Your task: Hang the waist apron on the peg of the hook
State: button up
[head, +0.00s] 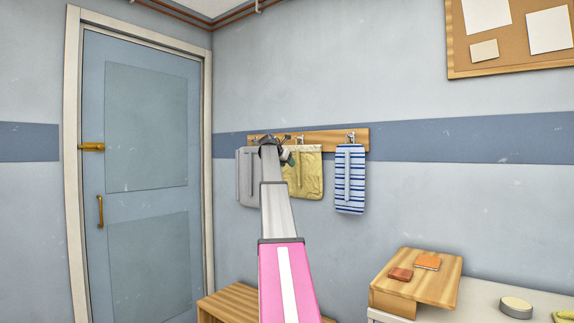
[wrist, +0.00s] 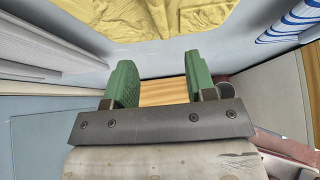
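A yellow cloth, which looks like the waist apron (head: 308,174), hangs flat against the wall below the middle hook (head: 299,140) of a wooden rail (head: 325,138). It also shows at the top of the wrist view (wrist: 150,22), beyond the fingertips. My gripper (wrist: 158,75) is open, its two green fingers apart with nothing between them. In the head view my gripper (head: 286,156) is in front of the yellow cloth's left edge, partly hidden by my arm. How the cloth sits on its peg is too small to tell.
A grey cloth (head: 248,180) hangs to the left and a blue-striped cloth (head: 349,181) to the right on the same rail. A wooden bench (head: 228,306) stands below. A wooden board (head: 437,274) is at the lower right.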

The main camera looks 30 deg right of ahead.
jog(key=shift+a, duration=0.1)
jog(key=v, duration=1.1)
jog(key=s+a+f+m+y, duration=0.25)
jog(key=a+f, duration=0.45)
jog(key=f, duration=0.9)
jog(key=s+a+f+m+y, duration=0.15)
jog(key=a+f+m, duration=0.25)
jog(key=a+f, duration=0.75)
jog(key=s+a+f+m+y, duration=0.1)
jog(key=s+a+f+m, duration=0.25)
jog(key=f, duration=1.55)
jog(key=s+a+f+m+g+y, duration=0.1)
jog(key=s+a+f+m, duration=0.3)
jog(key=s+a+f, duration=0.3)
jog(key=s+a+f+m+g+y, duration=0.2)
jog(key=s+a+f+m, duration=0.2)
jog(key=s+a+f, duration=0.3)
jog(key=s+a+f+m+g+y, duration=0.1)
jog(key=s+a+f+m, duration=0.3)
jog(key=s+a+f, duration=0.4)
jog(key=s+f+y, duration=0.1)
jog(key=s+f, duration=0.6)
jog(key=f, duration=0.1)
jog(key=shift+s+m, duration=0.3)
jog(key=shift+s, duration=0.05)
